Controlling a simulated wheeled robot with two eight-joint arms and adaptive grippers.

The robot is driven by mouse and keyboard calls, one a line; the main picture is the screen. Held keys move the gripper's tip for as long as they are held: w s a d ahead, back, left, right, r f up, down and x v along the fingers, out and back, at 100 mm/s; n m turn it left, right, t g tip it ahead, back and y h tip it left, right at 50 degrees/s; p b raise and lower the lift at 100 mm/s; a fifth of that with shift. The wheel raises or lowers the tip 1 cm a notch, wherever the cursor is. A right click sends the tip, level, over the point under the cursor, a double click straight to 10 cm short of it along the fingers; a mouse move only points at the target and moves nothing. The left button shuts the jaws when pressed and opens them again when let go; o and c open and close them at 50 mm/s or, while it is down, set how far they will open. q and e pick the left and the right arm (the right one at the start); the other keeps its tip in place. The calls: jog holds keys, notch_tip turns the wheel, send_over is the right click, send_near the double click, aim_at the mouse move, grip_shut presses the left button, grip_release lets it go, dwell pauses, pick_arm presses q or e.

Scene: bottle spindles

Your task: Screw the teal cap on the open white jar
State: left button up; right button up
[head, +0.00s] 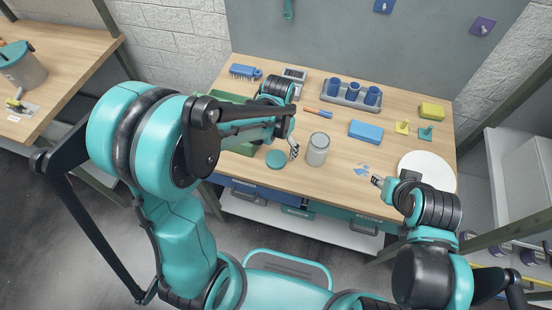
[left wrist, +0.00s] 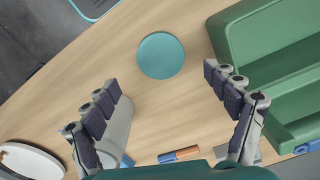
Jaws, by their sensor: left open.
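The teal cap (head: 276,158) lies flat on the wooden table near its front edge. In the left wrist view the cap (left wrist: 160,55) is a plain round disc, ahead of and between the fingers. The white jar (head: 317,151) stands upright to the right of the cap, apart from it. In the left wrist view the jar (left wrist: 118,125) is partly hidden behind one finger. My left gripper (left wrist: 159,77) is open and empty above the table, close to the cap. My right gripper (head: 377,182) is at the table's right front; its finger opening is too small to judge.
A green bin (left wrist: 285,45) stands left of the cap, partly hidden by my left arm in the head view. A white plate (head: 428,165) lies at right, a blue block (head: 365,131) behind the jar. A tray (head: 350,97) with blue cups stands at the back.

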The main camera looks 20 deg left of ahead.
aim_at(276, 159)
pick_arm(q)
jog(key=f+b, duration=0.1)
jog(key=f, duration=0.1)
jog(key=f+b, duration=0.1)
jog(key=f, duration=0.2)
jog(key=shift+s+a+f, duration=0.15)
jog(key=shift+s+a, duration=0.05)
jog(key=c, duration=0.9)
